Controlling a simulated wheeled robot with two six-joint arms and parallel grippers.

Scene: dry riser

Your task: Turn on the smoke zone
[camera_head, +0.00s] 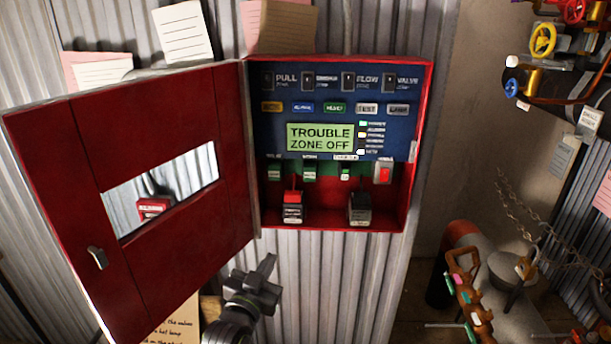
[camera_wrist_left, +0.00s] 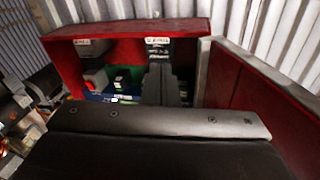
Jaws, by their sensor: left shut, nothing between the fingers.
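A red alarm box (camera_head: 423,150) hangs on the corrugated wall with its door (camera_head: 160,180) swung open to the left. Its blue panel (camera_head: 300,112) has a top row of dark zone switches marked PULL, a blurred second label, FLOW and VALVE. The second switch (camera_head: 308,81) is the likely smoke one; its position is too small to tell. The green display (camera_head: 320,138) reads "TROUBLE ZONE OFF". My left gripper (camera_head: 268,263) is shut and empty, below the box's lower edge and apart from the switches. In the left wrist view its fingers (camera_wrist_left: 166,85) show before the red box (camera_wrist_left: 130,32).
Two labelled blocks, one red-topped (camera_head: 292,207) and one dark (camera_head: 360,208), sit low in the box, beside a red switch (camera_head: 384,173). The open door stands left of my gripper. Valves (camera_head: 543,40) and pipes are at the right.

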